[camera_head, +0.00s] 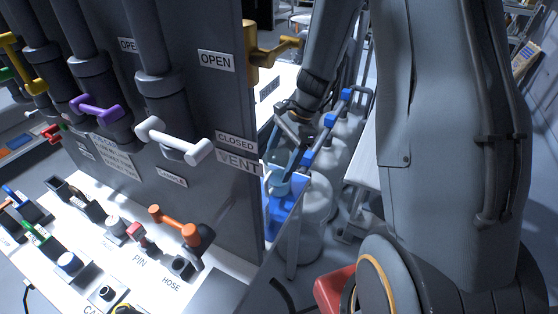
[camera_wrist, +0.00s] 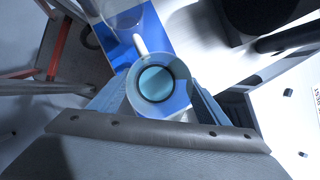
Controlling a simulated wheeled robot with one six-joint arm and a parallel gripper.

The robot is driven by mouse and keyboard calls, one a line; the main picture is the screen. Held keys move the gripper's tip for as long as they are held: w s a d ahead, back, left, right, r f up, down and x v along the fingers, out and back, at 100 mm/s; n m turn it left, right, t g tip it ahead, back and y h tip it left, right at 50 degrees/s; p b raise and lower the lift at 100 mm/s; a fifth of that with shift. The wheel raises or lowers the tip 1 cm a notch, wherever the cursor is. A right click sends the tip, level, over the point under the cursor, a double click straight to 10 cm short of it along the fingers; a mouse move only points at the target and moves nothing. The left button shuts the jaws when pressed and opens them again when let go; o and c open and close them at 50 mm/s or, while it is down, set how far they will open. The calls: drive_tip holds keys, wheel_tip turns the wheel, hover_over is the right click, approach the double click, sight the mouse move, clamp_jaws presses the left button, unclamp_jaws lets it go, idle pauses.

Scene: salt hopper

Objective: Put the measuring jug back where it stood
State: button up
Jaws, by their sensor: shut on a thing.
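The measuring jug (camera_wrist: 157,84) is a round, pale blue see-through vessel, seen from above in the wrist view. A dark ring and a blue-green disc show inside it, and a white handle-like bar is at its top side. My gripper (camera_wrist: 157,98) is shut on it, with a finger on either side. In the head view the jug (camera_head: 277,183) is small and partly hidden behind the panel edge and my gripper (camera_head: 286,160). A bright blue mat (camera_wrist: 120,58) lies below it and also shows in the head view (camera_head: 287,212). I cannot tell whether the jug touches it.
A tall dark panel (camera_head: 225,110) with coloured handles and signs stands close left of my gripper. Pale bottles or tanks (camera_head: 316,205) with blue fittings stand close on the right. Another clear round vessel (camera_wrist: 122,14) is beyond the jug.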

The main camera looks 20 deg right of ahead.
drive_tip(key=shift+f, duration=0.3)
drive_tip(key=o, duration=1.2)
drive_tip(key=b+v, duration=0.2)
drive_tip(key=v, duration=1)
drive_tip(key=shift+r+b, duration=0.25)
drive_tip(key=shift+b, duration=0.15)
drive_tip(key=shift+s, duration=0.1)
